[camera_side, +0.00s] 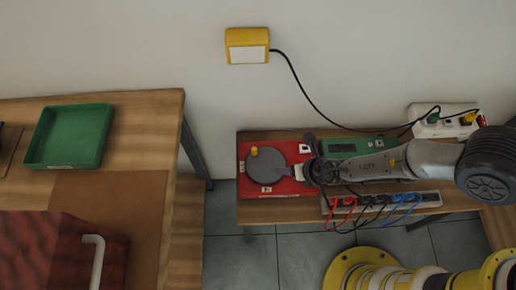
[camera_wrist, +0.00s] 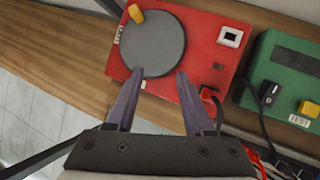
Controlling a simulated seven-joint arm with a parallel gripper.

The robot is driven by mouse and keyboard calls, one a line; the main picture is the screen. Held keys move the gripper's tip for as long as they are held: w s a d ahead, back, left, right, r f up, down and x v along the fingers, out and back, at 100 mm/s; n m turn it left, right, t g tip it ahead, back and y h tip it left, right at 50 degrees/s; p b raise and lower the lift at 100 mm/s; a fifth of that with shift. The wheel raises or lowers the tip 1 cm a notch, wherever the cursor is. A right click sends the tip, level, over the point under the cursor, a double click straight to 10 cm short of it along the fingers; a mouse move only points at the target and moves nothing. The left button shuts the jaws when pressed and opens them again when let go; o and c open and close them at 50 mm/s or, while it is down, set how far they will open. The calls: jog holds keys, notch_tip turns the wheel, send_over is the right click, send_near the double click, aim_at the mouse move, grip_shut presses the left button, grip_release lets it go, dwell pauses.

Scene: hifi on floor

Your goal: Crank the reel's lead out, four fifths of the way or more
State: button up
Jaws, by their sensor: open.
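The reel is a red box (camera_side: 288,185) with a round grey disc (camera_side: 265,168) on its top face. A yellow crank knob (camera_side: 254,151) stands near the disc's edge, on the far left side. In the wrist view the red box (camera_wrist: 207,30), the disc (camera_wrist: 152,48) and the yellow knob (camera_wrist: 137,14) all show. My gripper (camera_wrist: 157,80) is open and empty, its two purple-grey fingers apart over the near edge of the disc. The knob is beyond the left fingertip and not between the fingers. In the side view my wrist hides the box's right part.
A green box (camera_wrist: 283,75) with a yellow button stands right of the reel. A power strip (camera_side: 380,203) with several coloured plugs lies along the shelf's front. A green tray (camera_side: 36,150) is on the left table.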

jog(key=s+f+m+g, duration=0.1)
jog(key=s+m+g, duration=0.2)
jog(key=s+m, duration=0.35)
jog(key=m+t+y, duration=0.2)
jog(key=m+t, duration=0.3)
jog(key=m, duration=1.9)
send_near(255, 149)
jog(key=shift+n, duration=0.35)
jog(key=x, duration=1)
jog(key=shift+a+f, duration=0.1)
jog(key=shift+f, duration=0.1)
grip_shut()
